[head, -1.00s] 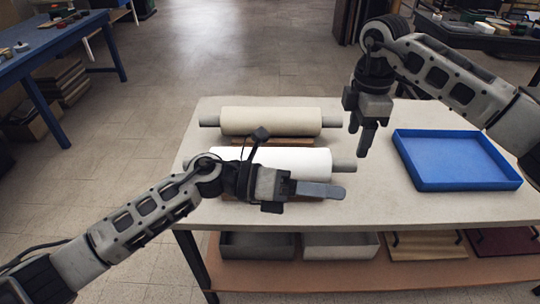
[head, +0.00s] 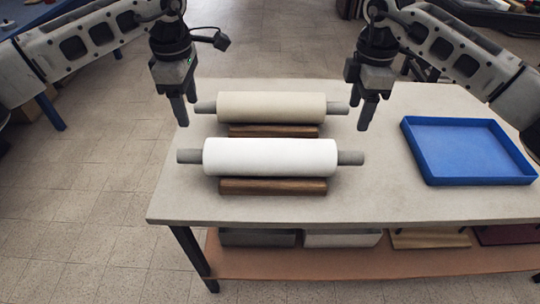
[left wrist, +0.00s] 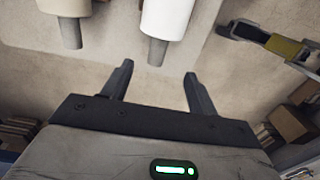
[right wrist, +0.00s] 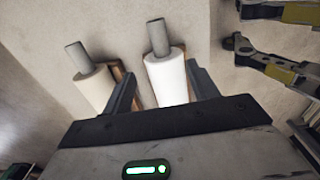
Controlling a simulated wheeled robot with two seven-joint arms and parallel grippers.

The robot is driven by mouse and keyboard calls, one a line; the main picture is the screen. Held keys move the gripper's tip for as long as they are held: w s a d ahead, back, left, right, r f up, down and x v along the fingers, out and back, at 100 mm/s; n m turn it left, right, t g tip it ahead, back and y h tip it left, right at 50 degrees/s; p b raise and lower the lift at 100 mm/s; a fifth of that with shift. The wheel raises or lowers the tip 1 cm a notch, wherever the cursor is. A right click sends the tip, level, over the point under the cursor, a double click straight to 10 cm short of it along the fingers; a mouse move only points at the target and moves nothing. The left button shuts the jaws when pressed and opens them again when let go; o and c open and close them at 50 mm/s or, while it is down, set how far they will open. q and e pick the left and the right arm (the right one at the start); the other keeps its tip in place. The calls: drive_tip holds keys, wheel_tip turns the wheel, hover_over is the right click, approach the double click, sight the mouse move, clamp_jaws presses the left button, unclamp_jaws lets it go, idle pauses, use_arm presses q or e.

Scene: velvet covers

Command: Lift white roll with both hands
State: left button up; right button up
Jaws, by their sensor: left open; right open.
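The white roll (head: 270,157) lies level on the table, with a grey stub at each end and a wooden rest (head: 272,187) under it. It also shows in the left wrist view (left wrist: 166,17) and the right wrist view (right wrist: 168,80). My left gripper (head: 187,113) is open and empty, pointing down near the left ends of the rolls, apart from the white roll's left stub (head: 188,156). My right gripper (head: 368,115) is open and empty, pointing down above and behind the white roll's right stub (head: 351,158).
A cream roll (head: 270,107) lies parallel behind the white one on its own wooden rest (head: 273,131). A blue tray (head: 480,181) stands at the table's right. The table top (head: 375,205) is clear in front of the tray and rolls. Grey bins sit on the shelf below.

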sight(200, 151)
use_arm(q)
wheel_tip(200, 151, down, 16)
drive_tip(key=shift+r, duration=0.15)
use_arm(e)
wheel_tip(200, 151, down, 16)
drive_tip(key=shift+r, duration=0.15)
use_arm(q)
clamp_jaws()
use_arm(e)
clamp_jaws()
use_arm(q)
drive_tip(key=shift+r, duration=0.1)
use_arm(e)
drive_tip(key=shift+r, duration=0.1)
